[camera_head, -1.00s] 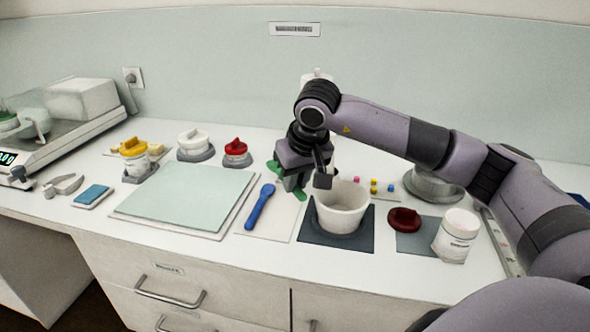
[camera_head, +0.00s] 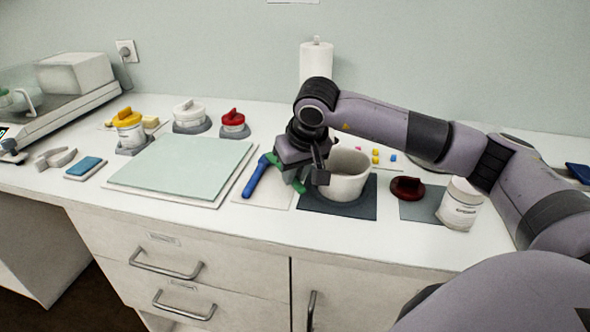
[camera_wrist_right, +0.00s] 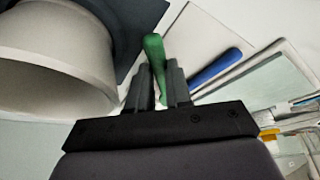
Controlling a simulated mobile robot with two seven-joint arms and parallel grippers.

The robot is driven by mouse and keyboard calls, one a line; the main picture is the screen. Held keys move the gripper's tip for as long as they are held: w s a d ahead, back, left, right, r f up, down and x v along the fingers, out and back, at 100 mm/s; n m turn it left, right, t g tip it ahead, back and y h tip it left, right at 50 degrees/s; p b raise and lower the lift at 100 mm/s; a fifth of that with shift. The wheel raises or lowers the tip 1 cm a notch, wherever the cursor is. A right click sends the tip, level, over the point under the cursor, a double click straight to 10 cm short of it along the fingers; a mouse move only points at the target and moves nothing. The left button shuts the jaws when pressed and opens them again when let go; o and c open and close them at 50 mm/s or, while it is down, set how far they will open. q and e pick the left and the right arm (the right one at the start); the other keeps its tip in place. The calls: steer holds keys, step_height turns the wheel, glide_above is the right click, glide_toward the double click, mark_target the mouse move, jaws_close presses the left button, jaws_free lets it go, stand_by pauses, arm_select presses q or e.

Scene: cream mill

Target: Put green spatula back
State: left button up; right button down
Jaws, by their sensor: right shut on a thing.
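The green spatula (camera_head: 299,186) is in my right gripper (camera_wrist_right: 158,78), which is shut on it. In the head view the gripper hides its middle, and green shows on both sides. In the wrist view the green handle (camera_wrist_right: 154,48) sticks out between the two fingers. The right gripper is over the right part of a white mat (camera_head: 268,198), just left of the white beaker (camera_head: 348,176). A blue spatula (camera_head: 256,178) lies on this mat, left of the gripper. I cannot tell whether the green spatula touches the mat. My left gripper is not in view.
The beaker stands on a dark mat (camera_head: 335,209) close to the gripper's right. A dark red lid (camera_head: 407,187) and a white jar (camera_head: 459,205) are farther right. A pale green board (camera_head: 180,163) lies left. Capped jars and a paper roll (camera_head: 316,62) stand behind.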

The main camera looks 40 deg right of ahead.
steer(key=shift+f+b, duration=0.65)
steer(key=shift+f, duration=0.1)
stand_by(0.5)
steer(key=c, duration=1)
jaws_free()
steer(key=shift+o, duration=0.2)
steer(key=v, duration=0.7)
steer(key=shift+r, duration=0.15)
steer(key=shift+a, duration=0.1)
